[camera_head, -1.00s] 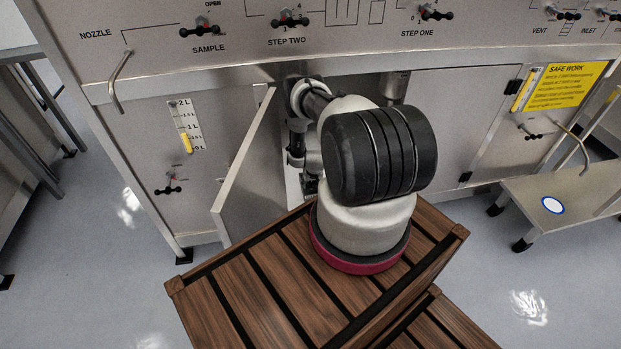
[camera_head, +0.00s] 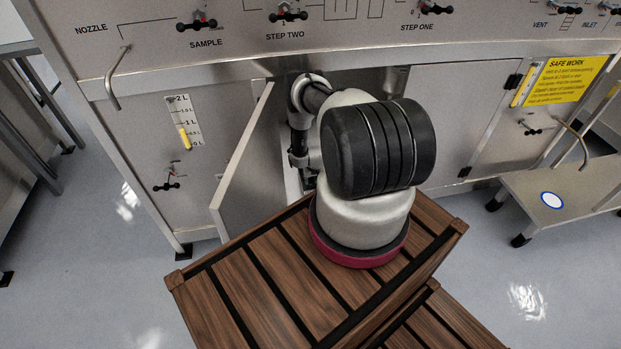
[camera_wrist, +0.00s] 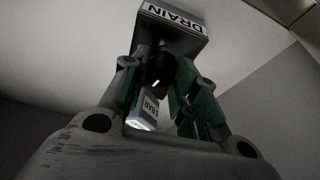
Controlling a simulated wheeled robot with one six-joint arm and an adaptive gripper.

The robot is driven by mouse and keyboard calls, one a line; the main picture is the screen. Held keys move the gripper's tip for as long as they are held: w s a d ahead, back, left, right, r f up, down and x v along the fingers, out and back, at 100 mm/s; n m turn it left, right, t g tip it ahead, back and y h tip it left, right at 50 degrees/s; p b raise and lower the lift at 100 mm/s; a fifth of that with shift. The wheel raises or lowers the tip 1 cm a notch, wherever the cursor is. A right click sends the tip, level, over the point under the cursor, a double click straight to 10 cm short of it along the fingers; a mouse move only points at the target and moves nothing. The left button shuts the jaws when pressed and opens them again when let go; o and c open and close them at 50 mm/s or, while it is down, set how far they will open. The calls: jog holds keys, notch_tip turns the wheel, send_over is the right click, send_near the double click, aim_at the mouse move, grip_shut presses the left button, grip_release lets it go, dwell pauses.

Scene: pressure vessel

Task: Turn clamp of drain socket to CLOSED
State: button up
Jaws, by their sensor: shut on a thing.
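In the wrist view the drain socket (camera_wrist: 172,25) hangs at the top, a grey block with a white DRAIN label that reads upside down. Below it, a dark round clamp part (camera_wrist: 162,68) sits between the fingers of my gripper (camera_wrist: 160,92). My gripper is shut on this clamp, with green pads on both sides. A pale piece with a partly hidden label (camera_wrist: 146,106) shows between the fingers. The clamp's open or closed position cannot be told. In the head view my arm reaches into the cabinet, and the gripper and socket are hidden.
The cabinet door (camera_head: 243,165) stands open to the left of my arm. The front panel above carries several small valve handles, among them SAMPLE (camera_head: 197,21). A yellow SAFE WORK sign (camera_head: 566,80) is at the right. A low metal bench (camera_head: 570,200) stands at the right.

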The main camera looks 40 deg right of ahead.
jog(key=shift+d+n+t+y, duration=0.1)
jog(key=shift+n+t+y, duration=0.25)
jog(key=shift+n, duration=0.85)
jog(key=o, duration=1)
jog(key=s+r, duration=0.1)
jog(key=s, duration=0.3)
jog(key=s+a+r, duration=0.1)
jog(key=s+r, duration=0.1)
jog(key=s, duration=0.3)
jog(key=s+a+r, duration=0.1)
jog(key=s, duration=0.3)
jog(key=shift+s+a+r, duration=0.25)
jog(key=shift+s+r, duration=0.05)
jog(key=shift+s, duration=0.1)
